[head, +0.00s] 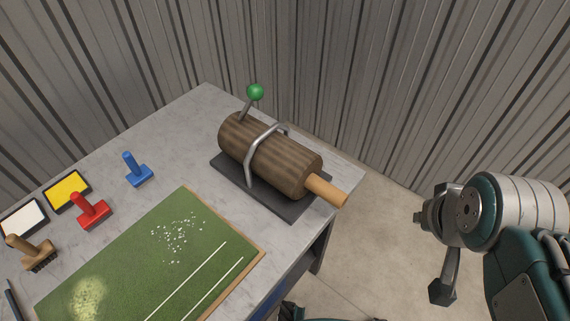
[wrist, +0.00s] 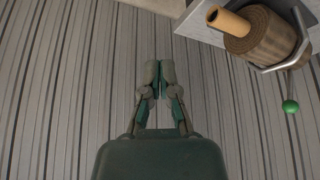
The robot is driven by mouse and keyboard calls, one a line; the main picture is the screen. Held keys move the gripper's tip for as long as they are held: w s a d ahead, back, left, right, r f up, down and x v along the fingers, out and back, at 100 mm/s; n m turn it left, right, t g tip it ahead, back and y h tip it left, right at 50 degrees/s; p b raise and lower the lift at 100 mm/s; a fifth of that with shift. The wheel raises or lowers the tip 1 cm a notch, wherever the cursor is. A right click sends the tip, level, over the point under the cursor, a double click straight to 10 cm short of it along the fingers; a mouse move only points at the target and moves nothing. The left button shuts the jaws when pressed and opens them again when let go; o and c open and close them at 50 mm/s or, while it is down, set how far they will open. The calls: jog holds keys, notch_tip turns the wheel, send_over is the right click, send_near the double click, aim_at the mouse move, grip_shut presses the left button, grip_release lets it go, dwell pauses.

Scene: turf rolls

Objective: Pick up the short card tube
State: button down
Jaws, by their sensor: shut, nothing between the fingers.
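The short card tube (head: 327,190) is a tan cylinder. It sticks out of the near right end of a thick brown striped roll (head: 262,152), over the table's right edge. Its far part is hidden inside the roll or behind it. In the wrist view the tube (wrist: 228,22) shows at the upper right, with its end pointing left. My gripper (wrist: 160,66) is shut and empty in the wrist view, below and left of the tube and well apart from it.
The roll lies on a dark base (head: 228,176) under a grey metal hoop (head: 250,160), beside a lever with a green knob (head: 255,92). A green turf board (head: 150,255), red stamp (head: 90,210), blue stamp (head: 137,170) and brush (head: 30,251) lie left. Corrugated walls stand behind.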

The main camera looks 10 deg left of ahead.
dwell(0.3)
jog(key=c, duration=0.5)
grip_release()
jog(key=shift+w+a+m, duration=0.1)
jog(key=shift+w+m, duration=0.05)
jog(key=shift+m, duration=0.15)
jog(key=shift+c, duration=0.2)
jog(key=o, duration=0.5)
jog(key=shift+w+a+f+m, duration=0.1)
jog(key=shift+w+a+m, duration=0.2)
jog(key=shift+w+m, duration=0.15)
jog(key=m+g+y, duration=0.4)
jog(key=m, duration=1.8)
send_near(326, 185)
jog(key=shift+w+a+f, duration=0.25)
jog(key=shift+w+f, duration=0.05)
jog(key=shift+w, duration=0.05)
jog(key=x, duration=0.5)
jog(key=shift+f, duration=0.2)
jog(key=shift+s+x, duration=0.15)
jog(key=shift+x, duration=1.2)
jog(key=shift+s+x, duration=0.15)
jog(key=shift+x, duration=1.25)
